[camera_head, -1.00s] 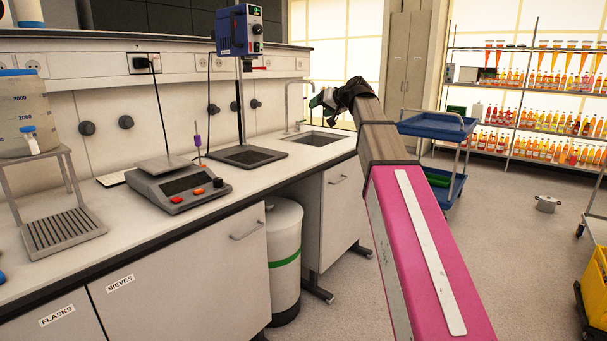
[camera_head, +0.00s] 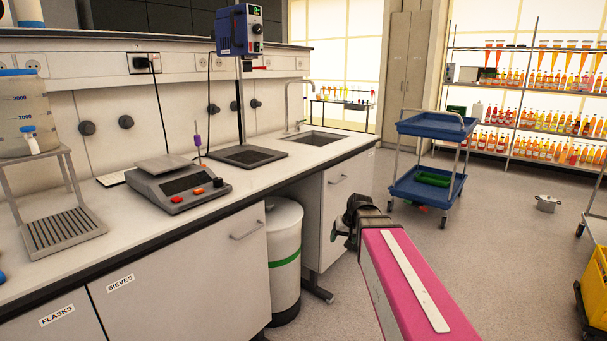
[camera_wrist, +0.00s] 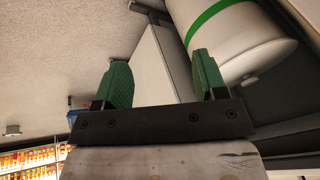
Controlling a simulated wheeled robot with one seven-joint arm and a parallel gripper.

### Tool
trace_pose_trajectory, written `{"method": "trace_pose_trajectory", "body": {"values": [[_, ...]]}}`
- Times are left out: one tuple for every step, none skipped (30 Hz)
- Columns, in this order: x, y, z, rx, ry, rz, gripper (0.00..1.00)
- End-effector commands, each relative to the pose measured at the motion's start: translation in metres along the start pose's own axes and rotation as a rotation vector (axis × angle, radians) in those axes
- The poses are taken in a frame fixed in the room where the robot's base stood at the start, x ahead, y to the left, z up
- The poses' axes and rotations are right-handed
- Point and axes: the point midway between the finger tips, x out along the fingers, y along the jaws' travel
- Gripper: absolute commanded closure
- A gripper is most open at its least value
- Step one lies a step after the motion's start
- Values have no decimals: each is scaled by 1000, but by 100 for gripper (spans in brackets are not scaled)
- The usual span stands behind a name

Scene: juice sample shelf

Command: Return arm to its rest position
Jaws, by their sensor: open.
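My gripper (camera_wrist: 163,80) shows in the wrist view with its two green fingers wide apart and nothing between them. In the head view my pink arm reaches up from the bottom edge, and its dark wrist end is beside the front of the lab counter (camera_head: 225,208), to the right of the white bin. The fingers are mostly hidden there behind my wrist. Behind the fingers in the wrist view are a pale cabinet side and the white bin with a green band (camera_wrist: 235,35).
The white bin (camera_head: 285,262) stands under the counter, close to my wrist. A blue two-shelf cart (camera_head: 432,128) stands beyond on open floor. A pot (camera_head: 547,203) lies on the floor at right, near a yellow bucket (camera_head: 596,290). Bottle shelves (camera_head: 540,90) line the back.

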Motion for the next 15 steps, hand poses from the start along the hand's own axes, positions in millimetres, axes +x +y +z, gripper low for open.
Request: {"method": "trace_pose_trajectory", "body": {"values": [[11, 8, 24, 5, -33, 24, 35], [17, 12, 35, 8, -51, 39, 35], [24, 18, 50, 11, -74, 58, 35], [30, 22, 61, 13, -92, 73, 35], [35, 27, 72, 15, -110, 87, 35], [41, 32, 88, 16, -134, 108, 35], [45, 36, 98, 18, -151, 121, 35], [49, 40, 109, 19, -169, 136, 35], [54, 45, 123, 21, -190, 154, 35], [57, 48, 132, 22, -205, 167, 35], [60, 52, 141, 23, -219, 178, 35], [63, 56, 152, 23, -236, 193, 35], [65, 58, 159, 23, -248, 202, 35], [67, 60, 165, 23, -257, 211, 35], [69, 63, 172, 23, -269, 222, 35]]}}
